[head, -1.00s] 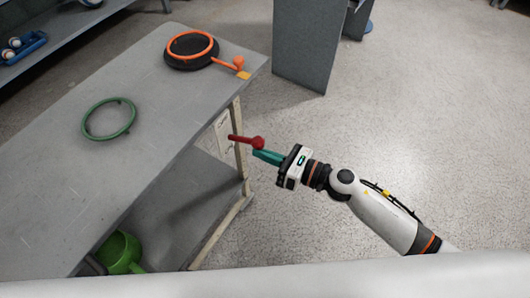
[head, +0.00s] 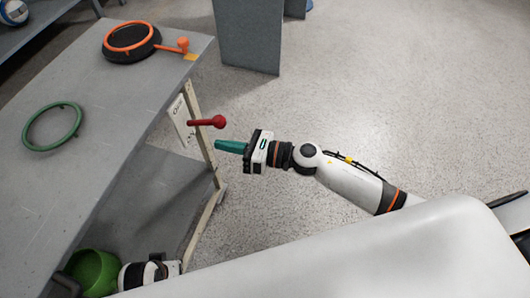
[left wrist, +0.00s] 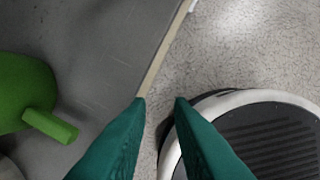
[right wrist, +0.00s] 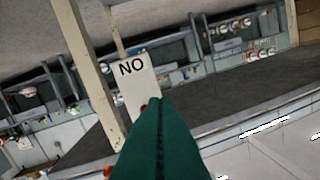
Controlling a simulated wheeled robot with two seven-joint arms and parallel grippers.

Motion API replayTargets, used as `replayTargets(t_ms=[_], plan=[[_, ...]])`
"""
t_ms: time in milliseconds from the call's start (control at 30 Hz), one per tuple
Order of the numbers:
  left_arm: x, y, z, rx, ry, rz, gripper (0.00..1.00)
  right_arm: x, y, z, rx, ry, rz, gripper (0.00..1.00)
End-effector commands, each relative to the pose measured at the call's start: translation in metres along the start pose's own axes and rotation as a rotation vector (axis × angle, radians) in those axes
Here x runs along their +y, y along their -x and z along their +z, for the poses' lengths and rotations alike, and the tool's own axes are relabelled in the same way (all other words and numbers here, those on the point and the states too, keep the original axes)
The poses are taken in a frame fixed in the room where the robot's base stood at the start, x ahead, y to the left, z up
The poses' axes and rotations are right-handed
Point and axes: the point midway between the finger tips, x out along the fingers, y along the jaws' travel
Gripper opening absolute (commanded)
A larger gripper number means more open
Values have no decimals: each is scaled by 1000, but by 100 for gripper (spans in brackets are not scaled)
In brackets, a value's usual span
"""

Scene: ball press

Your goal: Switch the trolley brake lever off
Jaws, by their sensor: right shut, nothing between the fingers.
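The red brake lever (head: 207,122) sticks out to the right from a white plate (head: 182,120) on the end of the grey trolley (head: 85,165). My right gripper (head: 217,146) is shut and empty, just on the near side of the lever, with a small gap showing between them. In the right wrist view its shut teal fingers (right wrist: 160,100) cover most of the lever; only a bit of red shows beside them. The white plate there reads "NO" (right wrist: 132,68). My left gripper (left wrist: 159,98) is open and empty, low by the trolley's near end.
A green ring (head: 53,127) and a black disc with an orange rim and orange handle (head: 131,38) lie on the trolley top. A green container (head: 92,272) sits low at the trolley's near side. A grey panel (head: 249,38) stands behind. The floor on the right is open.

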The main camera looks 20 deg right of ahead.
Motion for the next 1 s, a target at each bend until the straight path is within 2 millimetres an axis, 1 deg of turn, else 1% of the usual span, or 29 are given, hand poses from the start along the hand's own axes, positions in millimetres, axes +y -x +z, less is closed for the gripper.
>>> replayTargets(t_ms=[33, 200, 300, 400, 500, 600, 1000], plan=[[0, -1, -1, 3, 0, 0, 20, 0, 16, -2, -4, 0, 2, 0], [0, 3, 1, -1, 0, 1, 20, -4, 55, -9, -5, 0, 1, 0], [0, 6, 2, -3, 1, 1, 20, -5, 73, -13, -4, -1, 1, 0], [0, 9, 3, -3, 1, 1, 20, -6, 86, -16, -3, -1, 1, 0], [0, 12, 4, -6, 1, 1, 20, -6, 94, -18, -3, 0, 1, 0], [0, 12, 4, -6, 1, 1, 20, -7, 97, -20, -2, 0, 0, 0], [0, 12, 4, -5, 1, 1, 20, -7, 98, -20, -2, 0, 0, 0]])
